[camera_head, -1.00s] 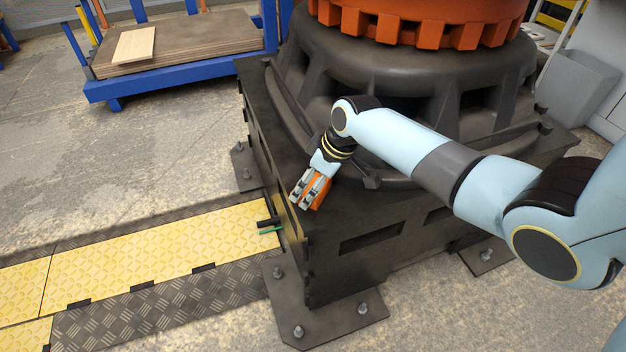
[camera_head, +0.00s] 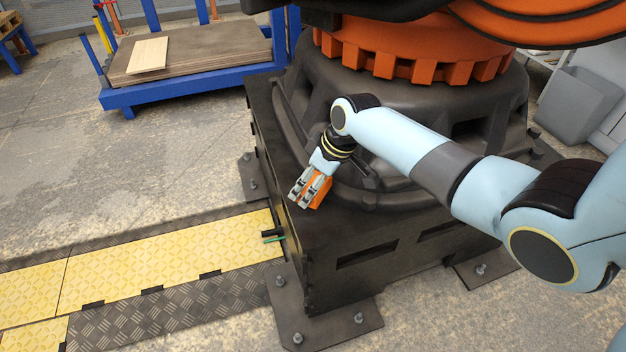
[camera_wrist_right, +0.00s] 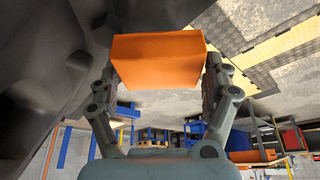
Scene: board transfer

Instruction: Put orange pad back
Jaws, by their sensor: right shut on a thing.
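The orange pad (camera_wrist_right: 157,60) is a small block that sits between the two fingers of my right gripper in the right wrist view. My right gripper (camera_head: 306,191) is shut on it, with a finger against each side. In the head view the orange pad (camera_head: 320,192) shows partly behind the grey fingers. The gripper and pad are in front of the upper corner of the dark machine base (camera_head: 347,252). I cannot tell whether the pad touches the base. My left gripper is not in view.
A large orange ring (camera_head: 415,62) sits on top of the dark pedestal. A blue cart (camera_head: 190,88) with a light wooden board (camera_head: 148,56) stands at the back left. Yellow floor plates (camera_head: 165,262) run along the lower left. Open concrete floor lies on the left.

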